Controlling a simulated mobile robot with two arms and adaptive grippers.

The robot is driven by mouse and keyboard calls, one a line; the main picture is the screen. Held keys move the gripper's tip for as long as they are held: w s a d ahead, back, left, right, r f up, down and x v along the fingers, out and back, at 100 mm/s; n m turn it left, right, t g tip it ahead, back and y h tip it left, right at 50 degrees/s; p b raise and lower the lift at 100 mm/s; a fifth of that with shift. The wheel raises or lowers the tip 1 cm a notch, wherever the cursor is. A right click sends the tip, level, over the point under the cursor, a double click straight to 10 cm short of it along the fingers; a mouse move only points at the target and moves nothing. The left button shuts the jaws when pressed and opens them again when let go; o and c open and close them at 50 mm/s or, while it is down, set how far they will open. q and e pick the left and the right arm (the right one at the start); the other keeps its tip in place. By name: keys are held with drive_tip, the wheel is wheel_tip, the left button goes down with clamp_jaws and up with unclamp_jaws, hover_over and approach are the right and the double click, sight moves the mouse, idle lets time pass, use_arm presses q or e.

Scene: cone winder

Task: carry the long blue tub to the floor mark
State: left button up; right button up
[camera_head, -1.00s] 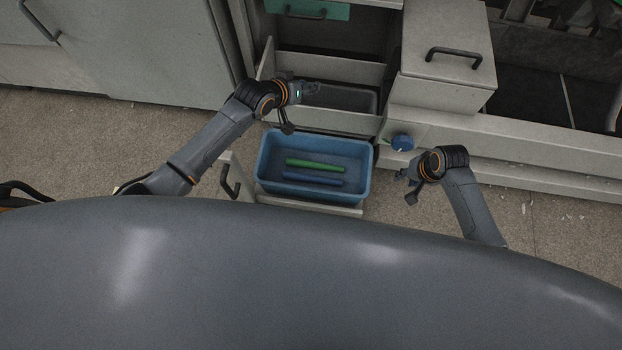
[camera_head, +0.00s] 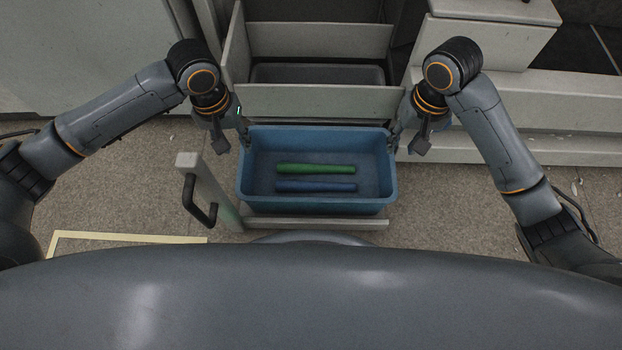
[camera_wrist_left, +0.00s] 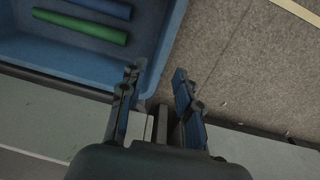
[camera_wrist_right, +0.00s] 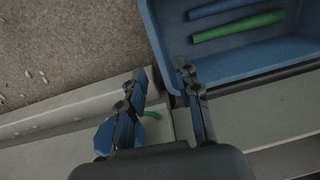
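The long blue tub (camera_head: 318,207) sits at the middle of the head view, with a green tube (camera_head: 315,169) and a blue tube (camera_head: 315,187) lying in it. My left gripper (camera_head: 234,140) is at the tub's left end, near its far corner. In the left wrist view its fingers (camera_wrist_left: 156,78) are apart, with the tub's edge (camera_wrist_left: 166,50) between or just beyond them. My right gripper (camera_head: 402,140) is at the right end. Its fingers (camera_wrist_right: 163,75) are also apart beside the tub's corner. Grip contact cannot be made out. A pale yellow floor mark (camera_head: 130,237) shows at lower left.
A grey panel with a black handle (camera_head: 200,205) stands just left of the tub. A grey ledge (camera_head: 315,223) runs along its near side. Behind it is an open grey compartment (camera_head: 320,103). A blue round object (camera_wrist_right: 104,135) shows in the right wrist view.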

sight(380, 181)
use_arm(q)
drive_tip(key=shift+s, duration=0.1)
